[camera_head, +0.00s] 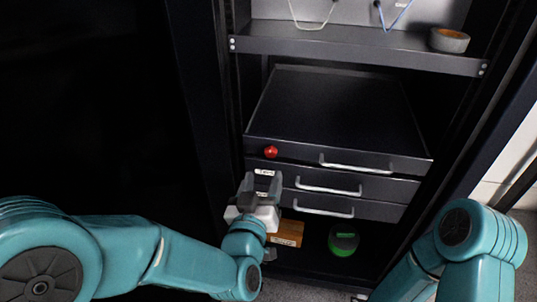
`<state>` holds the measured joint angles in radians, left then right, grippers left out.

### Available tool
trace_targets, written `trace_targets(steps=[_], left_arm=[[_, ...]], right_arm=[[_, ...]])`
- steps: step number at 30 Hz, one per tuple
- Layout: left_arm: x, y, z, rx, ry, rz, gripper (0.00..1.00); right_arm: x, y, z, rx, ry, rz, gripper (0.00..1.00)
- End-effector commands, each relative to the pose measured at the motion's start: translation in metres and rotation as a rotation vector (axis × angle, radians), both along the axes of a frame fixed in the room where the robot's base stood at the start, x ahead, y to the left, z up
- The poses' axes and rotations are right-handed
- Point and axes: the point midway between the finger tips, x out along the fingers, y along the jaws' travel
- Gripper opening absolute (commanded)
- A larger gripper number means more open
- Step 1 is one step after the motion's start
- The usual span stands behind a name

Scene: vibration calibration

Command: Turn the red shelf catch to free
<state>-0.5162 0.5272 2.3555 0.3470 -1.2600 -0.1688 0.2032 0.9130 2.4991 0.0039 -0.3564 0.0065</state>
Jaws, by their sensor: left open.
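The red shelf catch (271,152) is a small round red knob on the front left edge of the dark top shelf drawer (340,110). My left gripper (262,180) is just below the knob, in front of the drawer fronts, with its two fingers apart and nothing seen between them. It appears apart from the knob. A small white label (264,172) shows at the fingertips. My right arm shows at the lower right, but its gripper is outside the picture.
Drawers with silver handles (328,190) sit under the top one. An upper shelf (350,45) holds a round tape-like roll (449,39). Below are a wooden box (288,233) and a green round object (343,241). Dark cabinet sides flank the space.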

Motion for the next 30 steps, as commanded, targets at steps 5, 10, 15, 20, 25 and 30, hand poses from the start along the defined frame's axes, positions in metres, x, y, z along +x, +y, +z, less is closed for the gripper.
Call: trace_targets(steps=[5, 10, 15, 20, 25, 30], left_arm=[[0.042, -0.007, -0.002, 0.000, -0.001, 0.002, 0.57], [0.068, -0.011, -0.002, -0.001, 0.001, 0.002, 0.57], [0.079, -0.013, -0.001, 0.000, 0.001, 0.001, 0.57], [0.080, -0.013, 0.000, 0.001, 0.001, 0.001, 0.57], [0.079, -0.014, 0.000, 0.000, 0.001, 0.001, 0.34], [0.079, -0.014, 0.000, 0.000, 0.001, 0.001, 0.01]], right_arm=[[0.005, -0.001, -0.008, -0.003, -0.016, -0.002, 0.43], [0.009, -0.002, -0.012, -0.006, -0.029, -0.003, 0.43], [0.010, -0.002, -0.013, -0.006, -0.034, -0.004, 0.43], [0.010, -0.002, -0.013, -0.006, -0.035, -0.004, 0.43], [0.010, -0.002, -0.013, -0.006, -0.034, -0.004, 0.43], [0.010, -0.002, -0.013, -0.007, -0.034, -0.004, 0.43]])
